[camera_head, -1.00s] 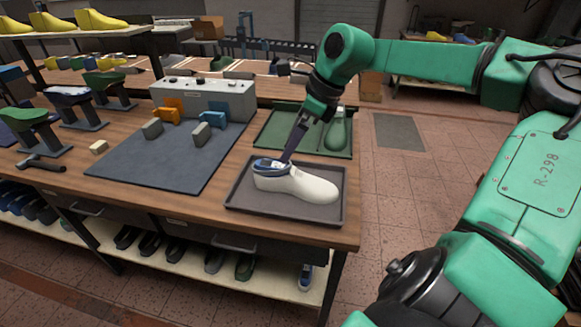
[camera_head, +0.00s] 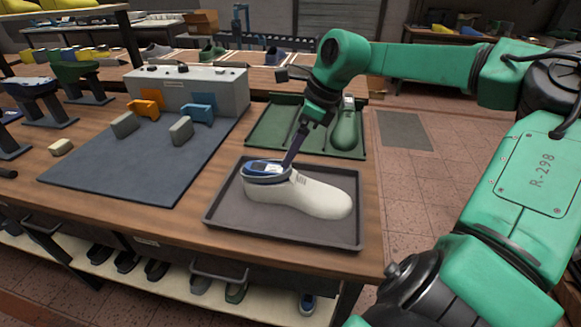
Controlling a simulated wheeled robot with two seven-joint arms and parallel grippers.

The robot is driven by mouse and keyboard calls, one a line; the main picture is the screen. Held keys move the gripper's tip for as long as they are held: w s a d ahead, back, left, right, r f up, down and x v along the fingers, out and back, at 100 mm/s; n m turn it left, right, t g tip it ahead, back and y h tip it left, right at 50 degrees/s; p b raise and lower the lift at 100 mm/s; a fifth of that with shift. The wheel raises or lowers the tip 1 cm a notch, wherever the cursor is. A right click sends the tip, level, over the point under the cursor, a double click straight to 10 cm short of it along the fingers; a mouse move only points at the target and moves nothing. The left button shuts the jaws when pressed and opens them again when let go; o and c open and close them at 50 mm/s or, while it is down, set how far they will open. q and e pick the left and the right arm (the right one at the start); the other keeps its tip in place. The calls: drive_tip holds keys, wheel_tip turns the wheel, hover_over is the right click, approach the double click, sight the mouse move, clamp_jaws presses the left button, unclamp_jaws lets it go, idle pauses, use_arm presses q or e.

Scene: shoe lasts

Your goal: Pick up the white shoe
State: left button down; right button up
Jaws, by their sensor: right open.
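The white shoe (camera_head: 312,196) sits in the dark grey tray (camera_head: 232,223) at the table's front right, toe to the right. A blue and white piece fills its opening at the left. My right gripper (camera_head: 289,161) comes down from behind, its long dark fingers reaching the opening's edge. It is open; whether a finger touches the shoe I cannot tell. My left gripper is not in view.
A green tray (camera_head: 262,136) with a green last (camera_head: 345,131) lies just behind. A dark mat (camera_head: 120,170) with small blocks is left, with a grey control box (camera_head: 190,90) behind it. Stands with lasts are far left.

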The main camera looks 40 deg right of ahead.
sight(278, 184)
drive_tip(key=x, duration=0.4)
drive_tip(key=p+x, duration=0.1)
drive_tip(key=x, duration=0.3)
drive_tip(key=s+x, duration=0.1)
drive_tip(key=x, duration=0.3)
drive_tip(key=shift+f+p, duration=0.3)
drive_tip(key=shift+f, duration=0.2)
drive_tip(key=shift+w+a+f, duration=0.1)
drive_tip(key=shift+w+f, duration=0.2)
drive_tip(key=shift+f, duration=0.05)
drive_tip(key=shift+r, duration=0.1)
clamp_jaws()
